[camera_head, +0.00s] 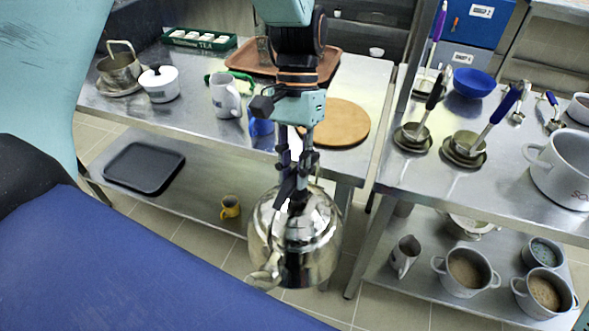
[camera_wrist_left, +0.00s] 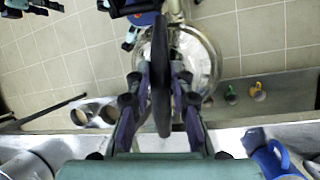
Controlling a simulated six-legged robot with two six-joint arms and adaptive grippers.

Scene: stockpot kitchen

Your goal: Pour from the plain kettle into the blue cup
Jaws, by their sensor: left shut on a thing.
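The plain kettle (camera_head: 322,235) is shiny steel and hangs in front of the left table's edge, in the air. My left gripper (camera_head: 292,190) is shut on its dark handle. The spout points to the lower left, and the kettle looks roughly upright. In the left wrist view the kettle (camera_wrist_left: 204,55) is below the black handle (camera_wrist_left: 161,85) between my fingers (camera_wrist_left: 160,95). The blue cup (camera_head: 262,130) stands on the table near its front edge, behind and above the kettle, partly hidden by my arm.
A white mug (camera_head: 225,97) stands left of the blue cup, and a round wooden board (camera_head: 340,122) lies right of it. A brown tray (camera_head: 335,60) is behind. A yellow mug (camera_head: 230,206) and a black tray (camera_head: 144,166) are on the lower shelf. Ladles and pots crowd the right table.

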